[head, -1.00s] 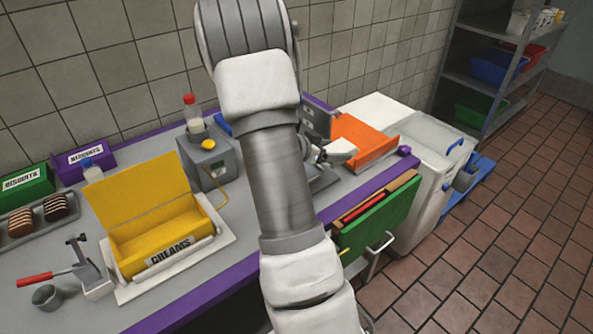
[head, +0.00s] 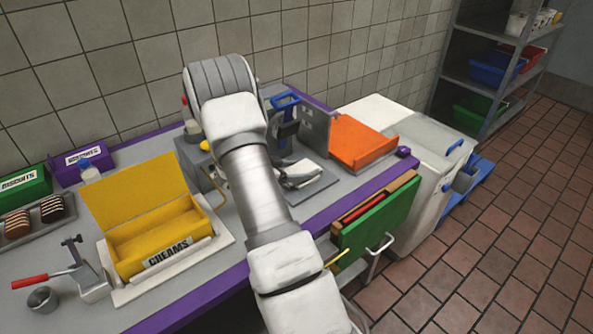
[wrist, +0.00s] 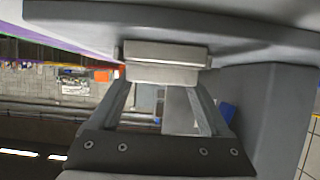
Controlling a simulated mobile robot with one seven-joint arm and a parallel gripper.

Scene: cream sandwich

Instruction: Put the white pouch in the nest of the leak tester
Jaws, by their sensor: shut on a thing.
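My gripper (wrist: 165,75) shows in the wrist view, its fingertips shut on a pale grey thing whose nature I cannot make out. In the head view my own arm hides the gripper and whatever it holds. A grey box (head: 189,160) with a yellow knob and yellow tube stands partly behind my arm. It may be the leak tester, but its nest is hidden. A whitish thing (head: 300,172) lies on a grey plate (head: 311,190) right of my arm, below a blue-handled device (head: 285,101). I cannot tell whether it is the white pouch.
The open yellow CREAMS box (head: 160,231) stands left of my arm. An orange tray (head: 362,142) is at the right, near a green board (head: 378,223) at the table front. A red-handled tool (head: 62,275) and a grey cup (head: 42,298) are at the near left.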

